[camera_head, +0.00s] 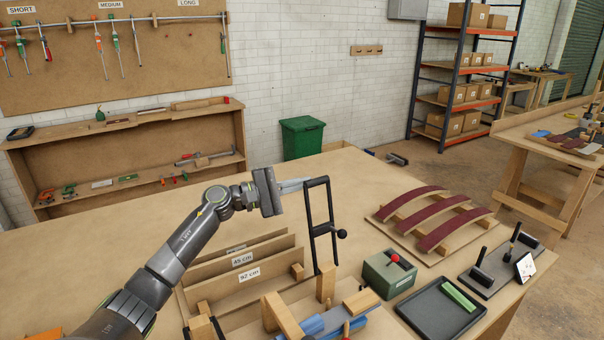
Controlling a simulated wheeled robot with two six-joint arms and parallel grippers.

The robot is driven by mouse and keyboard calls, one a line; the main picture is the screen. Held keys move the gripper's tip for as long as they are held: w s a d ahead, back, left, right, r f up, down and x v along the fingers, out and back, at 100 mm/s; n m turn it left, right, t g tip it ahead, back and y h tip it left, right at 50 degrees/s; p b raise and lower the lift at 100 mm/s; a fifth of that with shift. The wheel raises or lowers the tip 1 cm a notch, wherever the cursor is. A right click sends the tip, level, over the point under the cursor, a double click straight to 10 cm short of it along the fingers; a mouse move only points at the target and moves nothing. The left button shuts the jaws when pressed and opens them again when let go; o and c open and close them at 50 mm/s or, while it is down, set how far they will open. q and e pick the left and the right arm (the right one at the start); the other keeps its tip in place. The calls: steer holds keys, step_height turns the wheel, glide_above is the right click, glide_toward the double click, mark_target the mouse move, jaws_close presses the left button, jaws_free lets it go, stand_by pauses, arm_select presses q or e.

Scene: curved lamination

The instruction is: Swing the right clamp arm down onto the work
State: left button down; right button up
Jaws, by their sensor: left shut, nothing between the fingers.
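My left gripper (297,184) points right with its fingers together and nothing between them. Its tips are close to the upper left of an upright black frame (311,228) with crossbars and a black ball knob (341,233). This frame looks like a raised clamp arm; I cannot tell whether the fingertips touch it. Below it, at the bottom edge, are wooden blocks (283,315) and blue parts (325,322), partly cut off by the picture. My right gripper is not in view.
A green box with a red knob (390,281), a black tray (440,309) and a black-levered fixture (485,280) stand at right. Curved dark red strips (455,228) lie behind them. Labelled wooden boards (243,275) stand below my left arm. The table's back middle is clear.

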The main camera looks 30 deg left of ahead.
arm_select(q)
steer(key=shift+s+d+r+p, duration=0.3)
steer(key=shift+s+d+p, duration=0.05)
steer(key=shift+d, duration=0.2)
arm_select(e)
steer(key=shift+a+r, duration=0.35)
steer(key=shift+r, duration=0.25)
